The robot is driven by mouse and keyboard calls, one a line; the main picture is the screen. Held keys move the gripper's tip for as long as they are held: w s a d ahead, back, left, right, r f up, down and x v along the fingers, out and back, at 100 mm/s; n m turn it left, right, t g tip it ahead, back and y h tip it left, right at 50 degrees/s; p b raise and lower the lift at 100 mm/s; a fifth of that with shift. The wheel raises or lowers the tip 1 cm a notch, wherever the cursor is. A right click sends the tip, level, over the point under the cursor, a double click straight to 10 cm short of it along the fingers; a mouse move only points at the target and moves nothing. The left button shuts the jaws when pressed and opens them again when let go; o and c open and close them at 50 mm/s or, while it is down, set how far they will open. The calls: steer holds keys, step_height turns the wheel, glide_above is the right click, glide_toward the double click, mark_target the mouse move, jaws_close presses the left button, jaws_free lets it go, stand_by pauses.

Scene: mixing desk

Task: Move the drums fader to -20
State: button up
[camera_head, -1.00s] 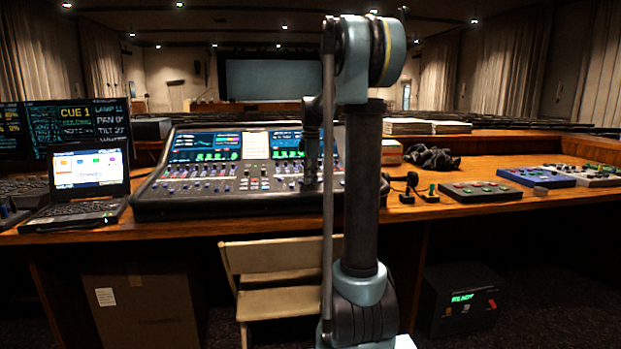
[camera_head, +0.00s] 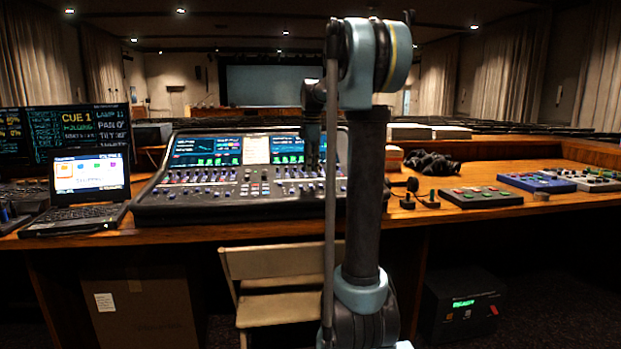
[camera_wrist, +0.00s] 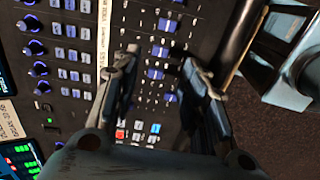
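The mixing desk (camera_head: 240,205) stands on the wooden table, with rows of small faders and knobs below its screens. My gripper (camera_head: 312,165) is over the right part of the desk, partly beside my own arm in the head view. In the wrist view my gripper (camera_wrist: 160,63) has its two fingers apart over the panel. A line of blue fader caps (camera_wrist: 155,74) shows in the gap between them. I cannot tell whether a finger touches a cap. The labels are too small to read, so I cannot tell which fader is drums.
A laptop (camera_head: 90,185) stands left of the desk. Small control boxes (camera_head: 480,197) and a dark crumpled thing (camera_head: 432,165) lie to the right. A chair (camera_head: 275,270) stands in front of the table. My arm hides part of the desk's right side.

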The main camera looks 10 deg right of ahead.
steer(key=shift+s+r, duration=0.2)
steer(key=shift+r, duration=2.2)
steer(key=s+f+m, duration=0.5)
steer(key=s+f, duration=0.1)
steer(key=s, duration=0.5)
steer(key=s+f+m, duration=0.4)
steer(key=s+f, duration=0.1)
steer(key=s, duration=0.6)
steer(key=s+f+m+t, duration=0.1)
steer(key=s+f+m, duration=0.7)
steer(key=s+f, duration=0.9)
step_height(320, 180, down, 2)
steer(key=shift+s+d+f+m, duration=0.1)
steer(key=shift+s+d+m, duration=0.05)
steer(key=shift+m, duration=0.25)
steer(key=shift+w+f, duration=0.15)
steer(key=shift+w, duration=0.3)
